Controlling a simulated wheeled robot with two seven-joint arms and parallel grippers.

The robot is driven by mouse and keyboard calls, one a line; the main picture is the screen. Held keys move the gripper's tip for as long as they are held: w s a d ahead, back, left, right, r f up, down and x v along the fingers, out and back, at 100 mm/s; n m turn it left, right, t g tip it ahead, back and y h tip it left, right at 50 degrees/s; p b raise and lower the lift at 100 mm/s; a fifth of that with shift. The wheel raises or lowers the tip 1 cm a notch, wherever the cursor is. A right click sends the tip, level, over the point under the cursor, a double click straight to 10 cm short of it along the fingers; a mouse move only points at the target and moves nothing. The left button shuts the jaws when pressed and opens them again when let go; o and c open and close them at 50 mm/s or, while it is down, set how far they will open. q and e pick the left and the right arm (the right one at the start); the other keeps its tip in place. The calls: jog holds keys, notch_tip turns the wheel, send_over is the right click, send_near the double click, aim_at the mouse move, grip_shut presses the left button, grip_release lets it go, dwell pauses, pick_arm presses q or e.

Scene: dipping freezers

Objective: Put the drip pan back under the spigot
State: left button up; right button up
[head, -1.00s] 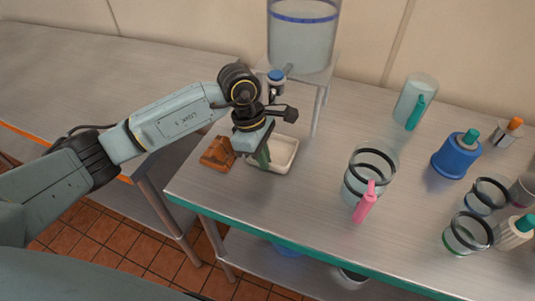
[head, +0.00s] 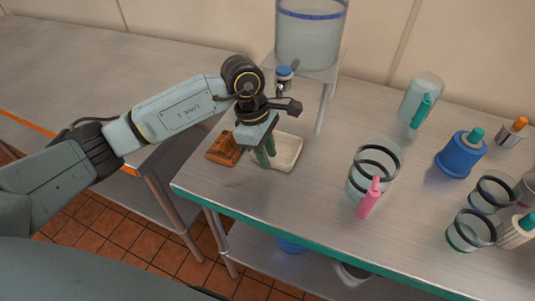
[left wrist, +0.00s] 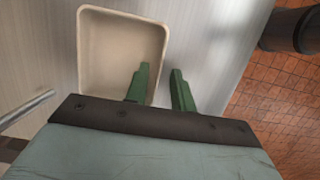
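The drip pan (head: 289,151), a shallow cream tray, lies flat on the steel table, in front of the stand that bears the clear water dispenser (head: 308,42). The spigot (head: 281,86), with a blue cap, shows above and behind the pan. My left gripper (head: 264,156) points down at the pan's left end. In the left wrist view its green fingers (left wrist: 160,85) are apart: one is over the inside of the pan (left wrist: 120,45), the other outside its wall. Contact with the wall cannot be told. My right gripper is not in view.
A brown wooden block (head: 224,148) lies just left of the pan. A clear jug with a pink handle (head: 370,197) stands to the right, with several other vessels beyond it. The table's green front edge (head: 300,247) is near. Table between pan and pink-handled jug is clear.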

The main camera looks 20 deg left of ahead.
pick_arm(q)
jog(key=v, duration=1.1)
